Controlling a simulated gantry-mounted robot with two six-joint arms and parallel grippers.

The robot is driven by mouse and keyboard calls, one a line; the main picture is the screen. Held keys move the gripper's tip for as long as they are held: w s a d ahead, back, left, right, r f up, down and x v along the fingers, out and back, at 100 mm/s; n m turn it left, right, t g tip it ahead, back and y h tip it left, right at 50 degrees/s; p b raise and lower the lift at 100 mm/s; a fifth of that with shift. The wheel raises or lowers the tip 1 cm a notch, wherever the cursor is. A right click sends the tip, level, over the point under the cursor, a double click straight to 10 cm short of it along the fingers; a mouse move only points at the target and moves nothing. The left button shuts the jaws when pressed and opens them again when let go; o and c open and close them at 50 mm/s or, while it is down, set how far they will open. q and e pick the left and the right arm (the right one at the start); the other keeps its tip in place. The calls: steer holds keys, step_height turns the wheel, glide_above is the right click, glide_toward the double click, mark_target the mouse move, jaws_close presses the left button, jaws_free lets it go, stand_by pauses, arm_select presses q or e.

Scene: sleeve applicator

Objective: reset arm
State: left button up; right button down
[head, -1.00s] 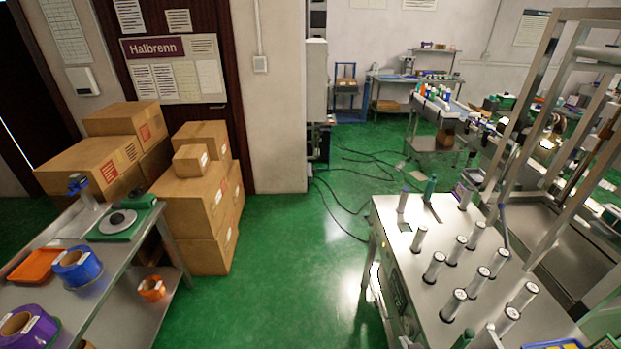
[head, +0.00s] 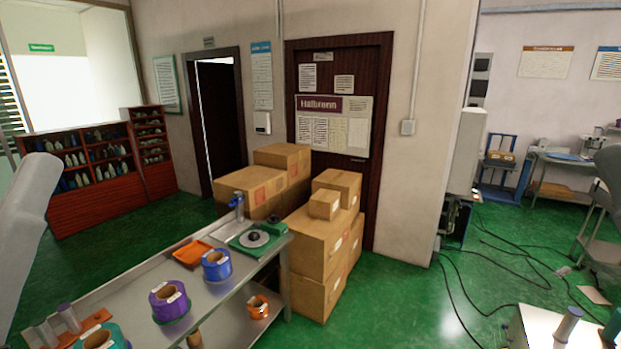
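Grey-white arm links of mine show at the left edge and at the right edge of the head view. Neither gripper is in the picture, so I cannot see whether they are open or shut or hold anything. A metal side table (head: 235,291) stands at lower left. On it are a purple roll (head: 170,301), a blue roll (head: 217,266), a teal roll (head: 100,337), an orange tray (head: 191,253) and a green device with a round plate (head: 258,238). A corner of the white worktable (head: 545,330) shows at lower right, with a grey-capped cylinder (head: 568,325) on it.
Stacked cardboard boxes (head: 325,247) stand behind the side table, before a dark door (head: 375,60). A red shelf (head: 88,178) with bottles stands at far left. Black cables (head: 500,265) lie on the green floor.

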arm_select(q)
step_height(320, 180, up, 18)
steer(key=p, duration=1.4)
